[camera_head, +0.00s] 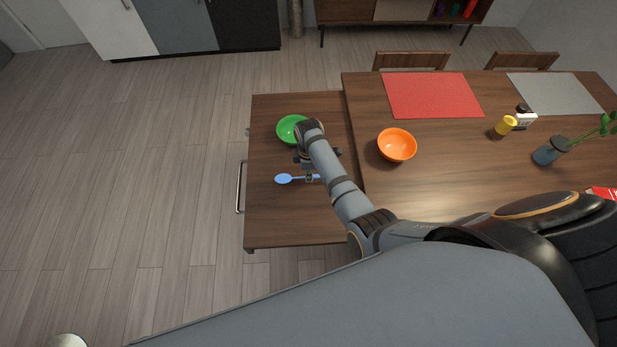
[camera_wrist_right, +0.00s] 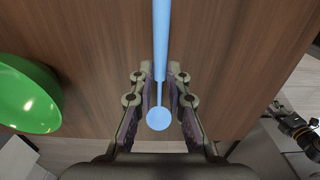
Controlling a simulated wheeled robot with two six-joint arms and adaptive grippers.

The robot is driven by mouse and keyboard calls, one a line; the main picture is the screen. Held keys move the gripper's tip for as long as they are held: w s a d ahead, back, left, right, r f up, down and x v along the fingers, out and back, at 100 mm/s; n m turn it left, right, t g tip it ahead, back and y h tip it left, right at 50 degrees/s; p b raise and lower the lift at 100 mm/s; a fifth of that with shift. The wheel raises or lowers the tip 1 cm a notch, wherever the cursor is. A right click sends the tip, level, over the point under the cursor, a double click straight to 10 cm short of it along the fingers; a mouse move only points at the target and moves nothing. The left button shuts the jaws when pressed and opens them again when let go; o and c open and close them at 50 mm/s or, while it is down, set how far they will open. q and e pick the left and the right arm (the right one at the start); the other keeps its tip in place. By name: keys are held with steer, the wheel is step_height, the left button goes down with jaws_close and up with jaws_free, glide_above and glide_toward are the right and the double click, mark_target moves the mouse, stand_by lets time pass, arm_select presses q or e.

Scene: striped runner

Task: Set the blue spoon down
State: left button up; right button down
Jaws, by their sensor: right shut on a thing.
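The blue spoon (camera_head: 284,179) is over the small brown wooden table, its bowl pointing left. My right gripper (camera_head: 309,177) is shut on its handle, seen from above and partly hidden by my wrist. In the right wrist view the handle (camera_wrist_right: 160,40) runs between the two fingers (camera_wrist_right: 158,82), with its rounded end near the palm. The spoon lies level and close to the wood; I cannot tell whether it touches. What looks like my left gripper (camera_wrist_right: 279,106) shows small at the right edge of the right wrist view, its jaws unclear.
A green bowl (camera_head: 290,128) stands on the small table (camera_head: 270,220) just behind the spoon and also shows in the wrist view (camera_wrist_right: 28,95). The small table's front part is bare.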

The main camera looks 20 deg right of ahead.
steer(key=shift+w+f, duration=0.1)
steer(key=shift+f, duration=1.55)
steer(key=c, duration=1.3)
jaws_free()
steer(key=shift+f, duration=0.1)
steer(key=shift+r, duration=0.35)
step_height(320, 180, up, 12)
steer(key=shift+f, duration=0.2)
